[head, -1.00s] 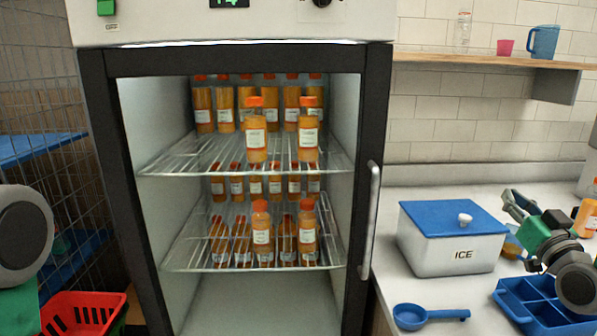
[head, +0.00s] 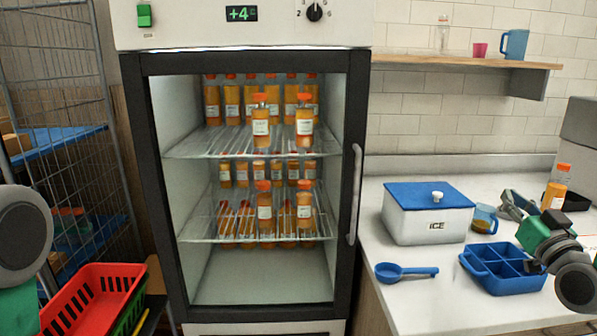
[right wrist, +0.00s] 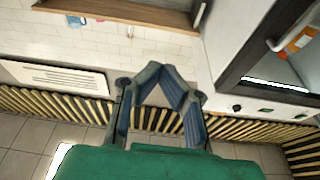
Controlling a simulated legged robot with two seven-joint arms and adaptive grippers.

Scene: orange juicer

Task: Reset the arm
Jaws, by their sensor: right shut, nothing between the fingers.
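My right arm comes in from the right edge of the head view. Its right gripper (head: 514,204) is above the counter at the right, beyond the blue divided tray, and holds nothing. In the right wrist view the blue-grey fingers (right wrist: 167,84) are shut with their tips together and no object between them. On the left, only a grey joint and a green link of my left arm show; the left gripper is out of view.
The counter holds an ice box (head: 425,225), a blue scoop (head: 405,271), a blue divided tray (head: 505,284), a jug (head: 484,218) and a bottle (head: 555,187). A red basket (head: 92,300) is at lower left.

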